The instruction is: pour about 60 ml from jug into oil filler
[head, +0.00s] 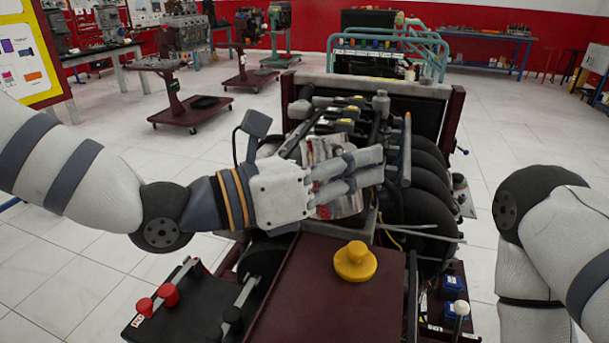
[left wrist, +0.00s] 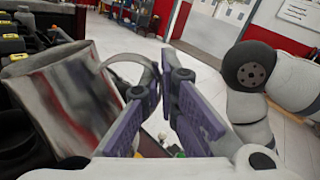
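The jug (head: 322,149) is pale with red and dark markings and is partly hidden behind my left gripper (head: 366,168). It is over the engine trainer (head: 425,165). In the left wrist view the jug (left wrist: 72,98) leans, with its open rim at the upper left. Its curved handle runs in at the purple-padded fingers of my left gripper (left wrist: 170,72). The fingers are close together and appear shut on the handle; the exact contact is hidden. I cannot make out the oil filler for certain or any liquid. My right arm is at the right; its gripper is out of view.
A yellow knob-like cap (head: 355,262) sits on the dark red panel (head: 310,290) in front. Red knobs (head: 168,294) are on a black box at the lower left. Hoses and pipes crowd the engine. The tiled floor (head: 95,235) at the left is clear.

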